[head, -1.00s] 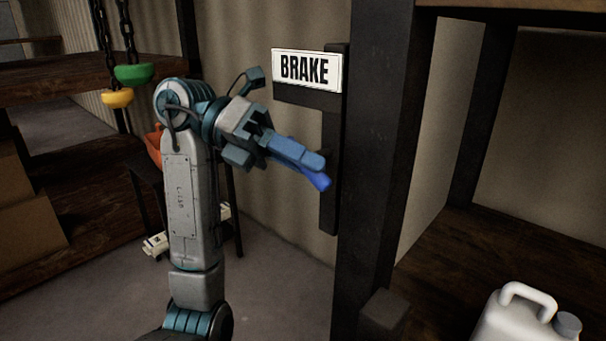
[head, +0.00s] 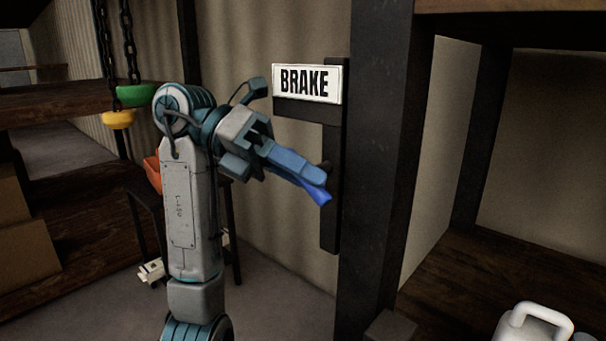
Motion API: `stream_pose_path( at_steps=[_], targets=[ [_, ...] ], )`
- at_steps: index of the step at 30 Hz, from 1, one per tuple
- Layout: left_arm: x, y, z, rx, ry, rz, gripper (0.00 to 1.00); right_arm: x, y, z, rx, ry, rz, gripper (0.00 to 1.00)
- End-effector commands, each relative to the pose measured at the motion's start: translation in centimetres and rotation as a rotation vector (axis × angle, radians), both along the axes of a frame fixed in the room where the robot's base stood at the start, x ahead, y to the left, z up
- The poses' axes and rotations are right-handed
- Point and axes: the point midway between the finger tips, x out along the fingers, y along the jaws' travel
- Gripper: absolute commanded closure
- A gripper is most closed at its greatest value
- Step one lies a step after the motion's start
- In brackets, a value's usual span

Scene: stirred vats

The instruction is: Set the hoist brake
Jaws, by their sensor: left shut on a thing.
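A white sign reading BRAKE (head: 307,83) is fixed on a dark bracket against the corrugated wall. A dark upright plate (head: 331,215) runs down below it, beside a thick dark post. My right gripper is out of view.
The thick dark post (head: 377,150) stands just right of the brake plate. A white jug (head: 533,322) is at the lower right. Green (head: 136,95) and yellow (head: 117,119) hooks or pendants hang on chains at the left. Boxes stand at the far left.

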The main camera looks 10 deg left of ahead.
Motion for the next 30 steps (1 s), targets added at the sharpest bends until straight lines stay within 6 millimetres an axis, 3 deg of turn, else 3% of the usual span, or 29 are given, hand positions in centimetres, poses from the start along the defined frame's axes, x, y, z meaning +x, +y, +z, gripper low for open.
stream_pose_path(
  at_steps=[1, 2, 5, 17, 30],
  targets=[
    [0.0, 0.0, -0.1, 0.001, 0.0, -0.001, 1.0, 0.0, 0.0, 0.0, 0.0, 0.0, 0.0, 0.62],
    [0.0, 0.0, -0.1, 0.001, 0.0, -0.001, 0.76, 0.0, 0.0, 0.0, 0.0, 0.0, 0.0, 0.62],
    [0.0, 0.0, -0.1, 0.001, 0.0, -0.001, 0.59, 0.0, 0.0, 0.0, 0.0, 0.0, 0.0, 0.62],
    [0.2, 0.8, 0.2, 0.002, -0.001, 0.001, 0.59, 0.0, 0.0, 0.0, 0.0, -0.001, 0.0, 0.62],
    [2.3, 7.8, 3.1, 0.002, 0.001, 0.004, 0.59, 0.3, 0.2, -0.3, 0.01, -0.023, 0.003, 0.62]
  ],
)
